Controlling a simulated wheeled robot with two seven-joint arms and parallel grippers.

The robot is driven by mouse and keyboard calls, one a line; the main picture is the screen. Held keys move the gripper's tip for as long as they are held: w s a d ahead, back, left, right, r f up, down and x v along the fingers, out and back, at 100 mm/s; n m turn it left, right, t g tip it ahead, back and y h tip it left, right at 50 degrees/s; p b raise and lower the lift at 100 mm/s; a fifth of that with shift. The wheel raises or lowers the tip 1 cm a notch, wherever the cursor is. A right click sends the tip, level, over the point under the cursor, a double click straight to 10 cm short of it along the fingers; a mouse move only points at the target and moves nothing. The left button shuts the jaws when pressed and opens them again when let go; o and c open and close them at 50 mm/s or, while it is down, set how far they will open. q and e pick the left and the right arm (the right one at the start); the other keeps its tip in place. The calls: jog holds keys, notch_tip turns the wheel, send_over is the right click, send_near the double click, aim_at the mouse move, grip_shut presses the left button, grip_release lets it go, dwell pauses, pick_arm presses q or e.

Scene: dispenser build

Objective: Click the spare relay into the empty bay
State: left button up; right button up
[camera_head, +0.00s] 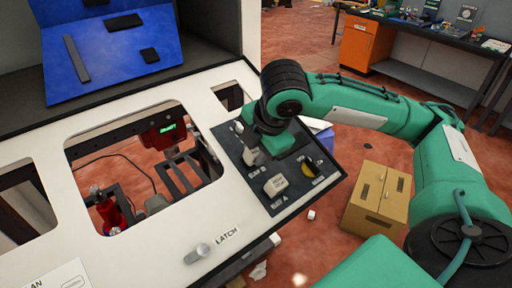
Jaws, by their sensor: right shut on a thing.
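My right gripper (251,145), on the green arm coming in from the right, reaches down over the black panel (325,185) at the right end of the white console. It is shut on a pale grey piece, which looks like the spare relay (252,158). The piece is at the panel beside a label that seems to read BAY B. The fingers and wrist partly hide it, so I cannot tell whether it is seated. A cream relay (275,185) sits at the BAY A label. My left gripper is not in view.
A yellow and black dial (311,168) is on the panel's right. A LATCH knob (198,253) is on the white console (150,250), which has several cut-out openings. A blue tray (112,50) lies behind. A cardboard box (376,200) stands on the floor at right.

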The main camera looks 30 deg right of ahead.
jog(key=shift+w+f, duration=0.15)
jog(key=shift+f, duration=0.2)
dwell(0.9)
jog(key=o, duration=1.7)
jog(key=shift+c, duration=0.2)
jog(key=shift+r, duration=0.1)
jog(key=shift+p+v, duration=3)
jog(key=shift+p, duration=0.25)
